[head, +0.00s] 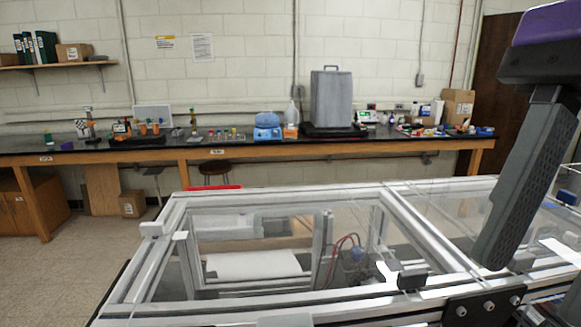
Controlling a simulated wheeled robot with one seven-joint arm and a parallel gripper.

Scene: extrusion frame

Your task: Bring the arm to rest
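My gripper (522,185) shows large and close at the right edge of the head view. A purple and black body is at the top right corner, and one long dark grey finger with a ridged side slants down from it. A second finger cannot be made out, so the opening between fingers is hidden. The finger hangs in front of the right part of the extrusion frame (420,230). I see nothing held. Whether the fingertip touches the frame cannot be told.
The aluminium frame with clear panels fills the foreground; a white block, red and blue wires and dark brackets show in or on it. Behind stands a long black-topped bench (250,148) with lab items and a grey case (332,98). Floor is open at left.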

